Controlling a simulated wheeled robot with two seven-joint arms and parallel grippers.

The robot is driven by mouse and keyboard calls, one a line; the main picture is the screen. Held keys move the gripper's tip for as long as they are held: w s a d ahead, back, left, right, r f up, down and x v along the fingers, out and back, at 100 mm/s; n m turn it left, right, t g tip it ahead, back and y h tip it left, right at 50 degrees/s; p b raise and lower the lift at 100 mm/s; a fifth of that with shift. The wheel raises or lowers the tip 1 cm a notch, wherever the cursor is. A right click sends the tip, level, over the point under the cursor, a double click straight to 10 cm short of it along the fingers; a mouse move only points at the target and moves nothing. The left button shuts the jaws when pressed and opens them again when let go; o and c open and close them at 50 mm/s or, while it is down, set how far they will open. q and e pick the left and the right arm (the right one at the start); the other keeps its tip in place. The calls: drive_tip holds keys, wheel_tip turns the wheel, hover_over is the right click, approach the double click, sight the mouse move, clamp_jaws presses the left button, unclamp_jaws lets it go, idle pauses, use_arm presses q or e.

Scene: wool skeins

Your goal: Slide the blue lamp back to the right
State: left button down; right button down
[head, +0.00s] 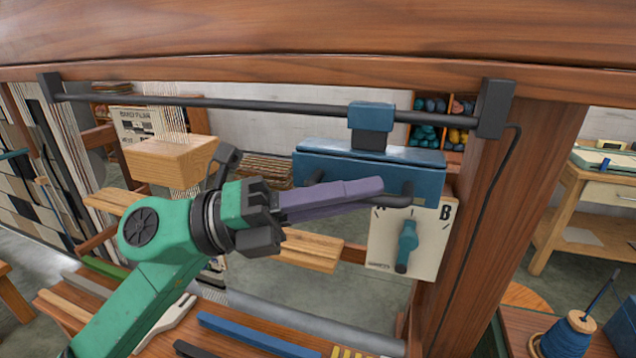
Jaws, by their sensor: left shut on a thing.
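The blue lamp (425,170) is a long box that hangs below a dark rail (250,106) from a blue carriage (371,116). The carriage is on the right part of the rail, with bare rail between it and the right end bracket. A dark handle (401,201) runs along the lamp's front. My left gripper (362,192) reaches in from the left, its purple fingers shut on the lamp's handle. The fingers hide the handle's middle and part of the lamp's lower front. My right gripper is not in view.
A pale panel (432,255) with a teal knob and a letter B sits below the lamp. A wooden post (495,210) with a cable stands to the right. A wooden block (170,160) and vertical threads are at left. Blue thread (566,338) stands at bottom right.

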use_arm(q)
drive_tip(key=shift+s+d, duration=0.25)
drive_tip(key=shift+d, duration=0.25)
drive_tip(key=c, duration=1)
unclamp_jaws()
drive_tip(key=shift+o, duration=0.6)
drive_tip(key=shift+d, duration=0.15)
